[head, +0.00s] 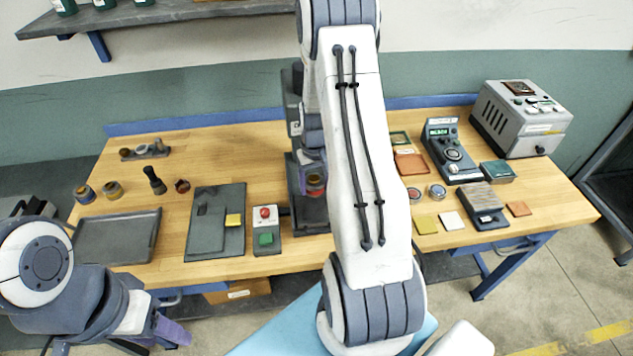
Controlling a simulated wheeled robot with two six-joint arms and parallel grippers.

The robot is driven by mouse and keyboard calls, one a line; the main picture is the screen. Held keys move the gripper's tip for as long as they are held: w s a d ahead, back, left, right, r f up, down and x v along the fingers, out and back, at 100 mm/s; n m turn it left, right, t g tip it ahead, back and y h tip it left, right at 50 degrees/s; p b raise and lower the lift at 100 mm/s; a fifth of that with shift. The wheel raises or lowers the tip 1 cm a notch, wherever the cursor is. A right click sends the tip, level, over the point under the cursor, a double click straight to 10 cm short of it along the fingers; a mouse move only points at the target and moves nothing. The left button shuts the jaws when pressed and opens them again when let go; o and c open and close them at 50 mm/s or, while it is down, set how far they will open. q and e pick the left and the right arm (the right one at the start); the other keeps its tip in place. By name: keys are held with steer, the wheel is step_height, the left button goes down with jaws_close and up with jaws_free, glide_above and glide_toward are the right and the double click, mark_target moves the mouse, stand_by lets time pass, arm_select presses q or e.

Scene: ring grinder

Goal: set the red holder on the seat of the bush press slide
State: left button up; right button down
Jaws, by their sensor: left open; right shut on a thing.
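The bush press (292,90) is a dark upright machine at the middle of the bench, largely hidden behind my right arm. Its dark base (312,215) shows in front of it. My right gripper (314,176) points down at the press, shut on the red holder (315,191), of which only a small part shows. The holder appears over the base; I cannot tell whether it touches the seat, and the seat is not clearly visible. My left gripper (174,331) is open and empty at the lower left, off the bench's front edge.
A control box (266,240) with red and green buttons stands just left of the press base. A dark plate (213,242) and a grey tray (98,240) lie further left. Meters, tiles and a grey instrument box (520,118) occupy the right side.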

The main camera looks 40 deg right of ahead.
mark_target(315, 208)
steer(key=shift+f+b, duration=2.4)
steer(key=shift+f, duration=1)
jaws_free()
step_height(315, 208, up, 8)
steer(key=p, duration=0.6)
